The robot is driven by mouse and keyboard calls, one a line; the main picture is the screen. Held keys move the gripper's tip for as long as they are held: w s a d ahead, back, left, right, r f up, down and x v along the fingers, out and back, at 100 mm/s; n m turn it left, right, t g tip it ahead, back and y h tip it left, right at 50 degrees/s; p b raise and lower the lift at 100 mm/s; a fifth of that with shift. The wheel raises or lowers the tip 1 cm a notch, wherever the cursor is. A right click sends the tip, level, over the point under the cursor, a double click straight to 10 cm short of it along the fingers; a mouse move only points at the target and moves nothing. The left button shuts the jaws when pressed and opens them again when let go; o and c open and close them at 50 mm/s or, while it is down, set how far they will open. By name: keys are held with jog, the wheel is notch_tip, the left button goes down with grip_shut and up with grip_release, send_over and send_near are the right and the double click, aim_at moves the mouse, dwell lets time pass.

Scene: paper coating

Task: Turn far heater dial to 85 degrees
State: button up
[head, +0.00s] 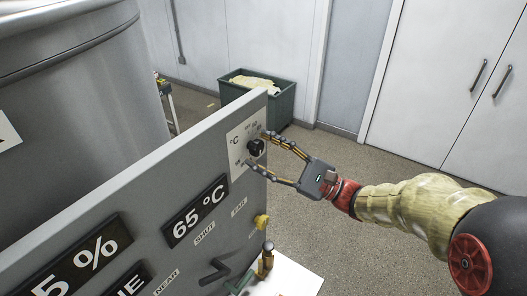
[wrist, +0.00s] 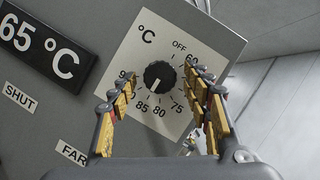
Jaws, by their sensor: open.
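The heater dial (wrist: 158,75) is a black round knob on a white scale plate (wrist: 176,35) marked °C, with OFF at the top and numbers around it. Its white mark points downward, around the 80 to 85 labels; the exact value is hard to tell. In the head view the dial (head: 255,147) is at the panel's far upper corner. My gripper (head: 258,150) is open, with one finger on each side of the dial. In the wrist view its fingers (wrist: 161,82) flank the knob, with visible gaps. A display (head: 195,210) reads 65 °C. A FAR label (wrist: 72,153) is below.
A green bin (head: 285,98) is on the floor beyond. The floor on the right is open apart from my arm.

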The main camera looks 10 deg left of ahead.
jog(key=v, duration=1.2)
jog(key=shift+w, duration=0.1)
